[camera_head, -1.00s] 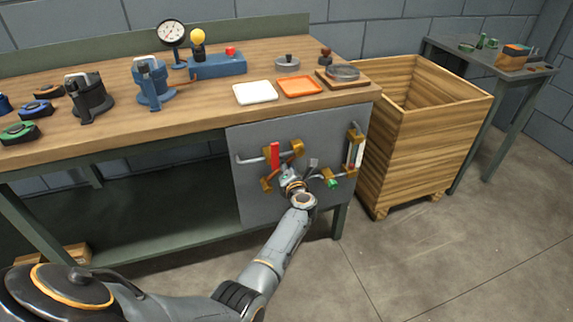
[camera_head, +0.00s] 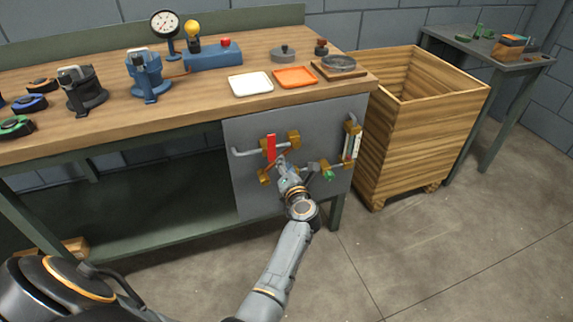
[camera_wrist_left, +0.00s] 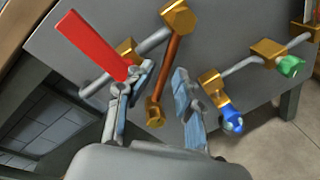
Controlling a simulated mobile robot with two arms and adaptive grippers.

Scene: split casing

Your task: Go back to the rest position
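My left gripper (camera_head: 288,170) is in front of the grey panel (camera_head: 240,190) under the workbench. In the left wrist view the left gripper (camera_wrist_left: 162,80) is open, with its two fingers apart and nothing clamped between them. A copper-coloured rod with brass ends (camera_wrist_left: 171,65) shows beyond the gap. A red lever (camera_wrist_left: 95,45) is close to the left finger; I cannot tell if they touch. A valve with a blue knob (camera_wrist_left: 231,119) is right of the right finger. A valve with a green knob (camera_wrist_left: 290,66) is farther right. My right gripper is not in view.
The workbench top (camera_head: 200,108) holds a gauge (camera_head: 165,24), a white tray (camera_head: 251,84), an orange tray (camera_head: 295,76) and several tools. A wooden crate (camera_head: 420,140) stands right of the panel. Open floor (camera_head: 420,260) lies in front.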

